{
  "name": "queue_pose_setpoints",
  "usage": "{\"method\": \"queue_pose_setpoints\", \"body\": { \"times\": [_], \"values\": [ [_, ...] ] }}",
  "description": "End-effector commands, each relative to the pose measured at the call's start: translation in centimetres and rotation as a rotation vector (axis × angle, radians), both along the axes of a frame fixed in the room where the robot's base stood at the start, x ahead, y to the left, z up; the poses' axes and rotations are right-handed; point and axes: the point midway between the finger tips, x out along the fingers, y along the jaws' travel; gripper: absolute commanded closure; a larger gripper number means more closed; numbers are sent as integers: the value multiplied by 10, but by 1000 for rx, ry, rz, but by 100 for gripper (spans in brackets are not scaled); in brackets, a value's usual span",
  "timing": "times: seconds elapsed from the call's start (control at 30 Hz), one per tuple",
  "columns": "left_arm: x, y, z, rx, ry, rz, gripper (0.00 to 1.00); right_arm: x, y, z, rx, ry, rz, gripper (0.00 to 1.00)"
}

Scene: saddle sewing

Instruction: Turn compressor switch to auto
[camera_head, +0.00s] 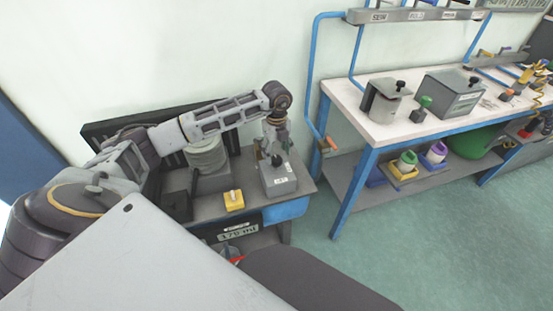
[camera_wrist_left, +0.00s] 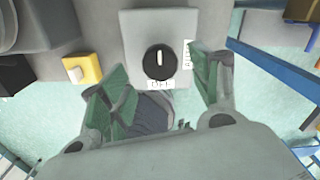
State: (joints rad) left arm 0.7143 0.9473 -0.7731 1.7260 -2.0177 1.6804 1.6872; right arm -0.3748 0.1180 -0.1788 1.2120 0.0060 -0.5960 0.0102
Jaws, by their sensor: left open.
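The switch box (camera_head: 280,183) is a grey block on the near right corner of the compressor bench. In the left wrist view its round black knob (camera_wrist_left: 160,62) has a white line that stands nearly upright in the picture. One white label (camera_wrist_left: 158,84) is below the knob and another (camera_wrist_left: 188,54) is to its right; their print is too small to read surely. My left gripper (camera_head: 276,150) points down over the box. In the left wrist view its green-padded fingers are open on either side of the knob, with nothing between them visibly gripped. My right gripper is out of view.
A yellow box (camera_head: 234,200) with a white button sits left of the switch box. A grey ribbed cylinder (camera_head: 207,155) stands behind it. A white-topped workbench (camera_head: 385,130) with blue legs and pipes is on the right. Green floor (camera_head: 400,230) is clear between.

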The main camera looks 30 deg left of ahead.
Motion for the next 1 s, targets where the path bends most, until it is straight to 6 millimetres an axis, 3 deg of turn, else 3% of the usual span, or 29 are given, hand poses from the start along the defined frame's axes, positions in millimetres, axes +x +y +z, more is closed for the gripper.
{"method": "queue_pose_setpoints", "body": {
  "times": [0.3, 0.73, 1.0],
  "values": [
    [0, -1, -32, -1, 0, 1, 37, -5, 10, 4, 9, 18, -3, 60],
    [0, 0, -37, 0, -1, 0, 37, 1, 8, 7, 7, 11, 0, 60],
    [0, 0, -37, 0, -1, 0, 72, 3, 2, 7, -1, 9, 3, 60]
  ]
}}
